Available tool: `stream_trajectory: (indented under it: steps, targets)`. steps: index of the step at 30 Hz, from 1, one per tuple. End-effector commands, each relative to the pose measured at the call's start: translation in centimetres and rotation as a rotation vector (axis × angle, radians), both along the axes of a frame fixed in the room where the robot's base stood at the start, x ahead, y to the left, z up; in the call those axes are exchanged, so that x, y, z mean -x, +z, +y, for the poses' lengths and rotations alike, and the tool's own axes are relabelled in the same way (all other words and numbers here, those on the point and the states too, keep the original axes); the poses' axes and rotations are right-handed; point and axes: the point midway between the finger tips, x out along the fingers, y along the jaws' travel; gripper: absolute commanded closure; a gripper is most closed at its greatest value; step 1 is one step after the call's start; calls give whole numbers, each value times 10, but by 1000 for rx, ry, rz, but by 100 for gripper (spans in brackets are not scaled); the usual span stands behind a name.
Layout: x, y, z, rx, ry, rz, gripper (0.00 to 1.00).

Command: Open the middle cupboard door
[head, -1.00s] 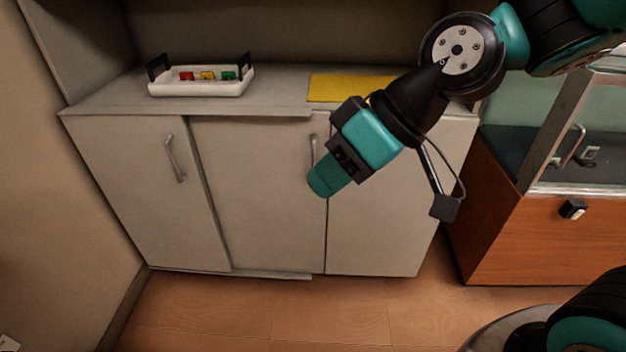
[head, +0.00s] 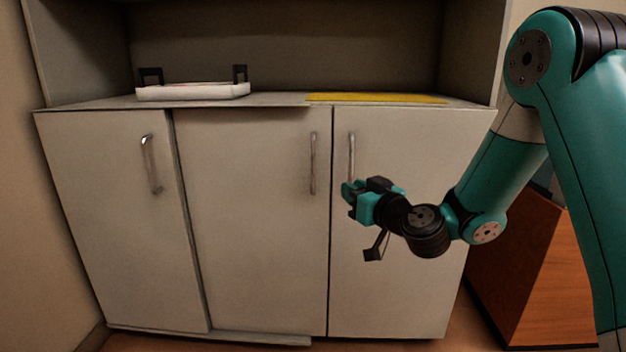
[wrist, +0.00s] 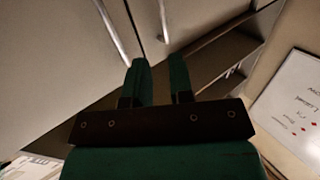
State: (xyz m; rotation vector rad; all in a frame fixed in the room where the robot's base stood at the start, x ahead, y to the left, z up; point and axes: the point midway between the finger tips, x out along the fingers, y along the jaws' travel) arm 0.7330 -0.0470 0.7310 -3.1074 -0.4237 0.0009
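The middle cupboard door (head: 250,230) is pale grey and looks closed. Its upright metal handle (head: 314,163) is near its right edge. My gripper (head: 346,190) is in front of the right door (head: 400,285), by the lower end of that door's handle (head: 351,155), to the right of the middle handle. In the wrist view my gripper's two green fingers (wrist: 159,82) stand apart with nothing between them. Two handles show beyond them, one at the upper left (wrist: 111,32) and one near the top centre (wrist: 163,20); I cannot tell which is which.
The left door (head: 125,230) with its handle (head: 151,165) looks closed. A white tray (head: 193,92) and a yellow mat (head: 375,99) lie on the cupboard top. A wooden cabinet (head: 525,265) stands at the right. A white board with writing (wrist: 293,105) shows in the wrist view.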

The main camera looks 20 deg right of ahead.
Motion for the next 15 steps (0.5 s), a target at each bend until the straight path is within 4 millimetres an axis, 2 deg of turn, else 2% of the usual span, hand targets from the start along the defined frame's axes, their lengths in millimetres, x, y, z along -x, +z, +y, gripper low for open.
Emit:
stream_trajectory:
  steps: [5,15]
  targets:
    - [-28,9,10,2,6,-2,79]
    - [-103,6,32,3,8,-3,79]
